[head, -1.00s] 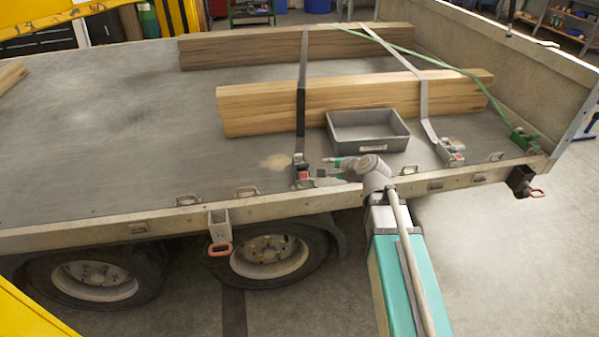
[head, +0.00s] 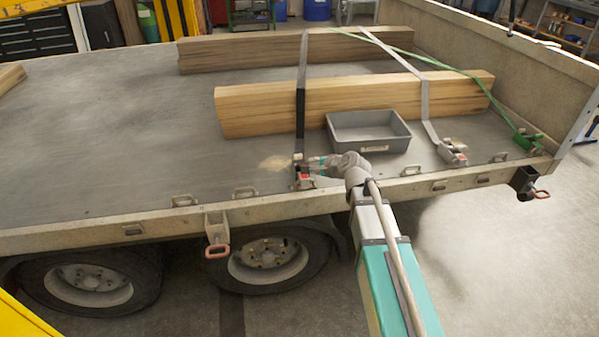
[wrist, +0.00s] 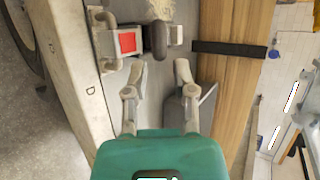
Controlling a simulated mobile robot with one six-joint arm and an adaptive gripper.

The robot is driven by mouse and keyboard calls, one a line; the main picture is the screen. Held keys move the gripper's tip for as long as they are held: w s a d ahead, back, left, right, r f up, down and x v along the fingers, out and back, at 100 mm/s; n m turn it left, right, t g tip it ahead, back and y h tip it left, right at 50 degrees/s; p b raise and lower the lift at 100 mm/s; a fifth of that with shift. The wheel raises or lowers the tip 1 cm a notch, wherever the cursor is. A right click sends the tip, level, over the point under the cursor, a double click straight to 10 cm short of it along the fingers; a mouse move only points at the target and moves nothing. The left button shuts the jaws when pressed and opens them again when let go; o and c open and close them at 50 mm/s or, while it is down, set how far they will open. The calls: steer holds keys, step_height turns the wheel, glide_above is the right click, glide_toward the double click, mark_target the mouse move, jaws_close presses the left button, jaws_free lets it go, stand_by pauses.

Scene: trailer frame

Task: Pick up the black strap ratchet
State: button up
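The strap ratchet (head: 303,178) sits near the front edge of the trailer bed, at the lower end of a strap with a black section (head: 300,110). In the wrist view the ratchet (wrist: 110,42) shows a pale metal frame, a red patch and a dark rounded part (wrist: 159,40). My gripper (head: 314,165) is beside the ratchet, on its right in the head view. In the wrist view my gripper (wrist: 160,70) is open and empty, its fingertips just short of the dark part. In the head view my gripper partly hides the ratchet's right side.
A grey tray (head: 398,145) stands right of my gripper, close to one finger in the wrist view (wrist: 206,105). Wooden beams (head: 400,93) lie behind. A second grey ratchet (head: 453,153) and a green one (head: 527,140) are farther right.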

mark_target(304, 178)
steer(key=shift+b+x, duration=1.35)
steer(key=shift+x, duration=1.3)
steer(key=shift+s+a, duration=0.15)
jaws_close()
